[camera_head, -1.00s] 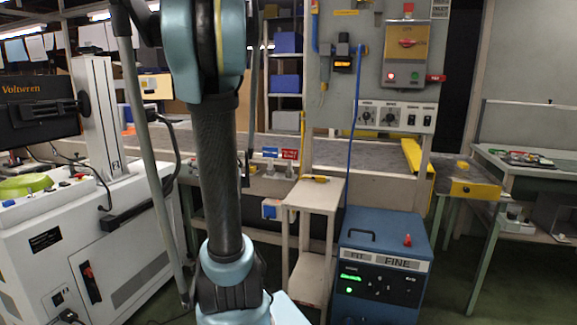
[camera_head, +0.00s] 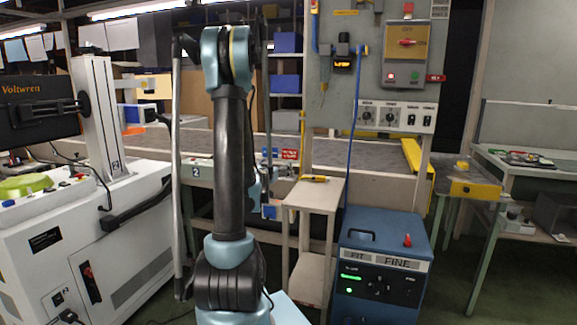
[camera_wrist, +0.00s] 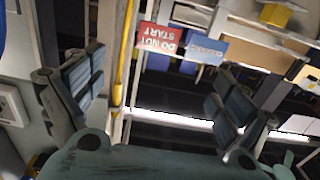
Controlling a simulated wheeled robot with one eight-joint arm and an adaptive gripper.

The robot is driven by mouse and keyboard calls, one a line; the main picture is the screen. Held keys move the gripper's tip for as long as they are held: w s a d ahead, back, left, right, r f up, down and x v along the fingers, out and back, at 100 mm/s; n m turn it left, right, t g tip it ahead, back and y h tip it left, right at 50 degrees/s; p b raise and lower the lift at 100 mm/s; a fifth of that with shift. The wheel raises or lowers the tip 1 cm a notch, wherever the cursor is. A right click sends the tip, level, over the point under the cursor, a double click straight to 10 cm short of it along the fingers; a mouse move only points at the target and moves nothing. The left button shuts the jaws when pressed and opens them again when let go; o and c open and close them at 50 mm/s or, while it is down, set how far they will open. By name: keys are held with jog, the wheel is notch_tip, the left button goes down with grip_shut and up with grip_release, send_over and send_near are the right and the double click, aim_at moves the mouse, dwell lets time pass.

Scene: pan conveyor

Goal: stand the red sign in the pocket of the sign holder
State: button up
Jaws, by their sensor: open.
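The red sign (camera_head: 289,154), with white lettering, is at the work line beyond the small stand in the head view. A blue sign (camera_head: 270,152) is just left of it. In the wrist view the red sign (camera_wrist: 158,38) reads "DO NOT START" upside down, with the blue sign (camera_wrist: 205,49) beside it. My gripper (camera_wrist: 155,88) is open and empty, its two fingers wide apart. Both signs appear beyond the gap, clear of the fingers. I cannot make out the sign holder's pocket for certain. In the head view my arm hides part of the area left of the signs.
A small beige stand (camera_head: 313,191) holds a yellow tool (camera_head: 315,179). A blue cabinet (camera_head: 381,270) stands right of it, below a grey control panel (camera_head: 390,60) with a hanging blue cable. A white machine (camera_head: 85,240) fills the left.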

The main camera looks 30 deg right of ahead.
send_near(289, 154)
jog(key=x, duration=0.2)
jog(key=shift+x, duration=3.05)
jog(key=shift+s+d+r, duration=0.1)
jog(key=c, duration=1.2)
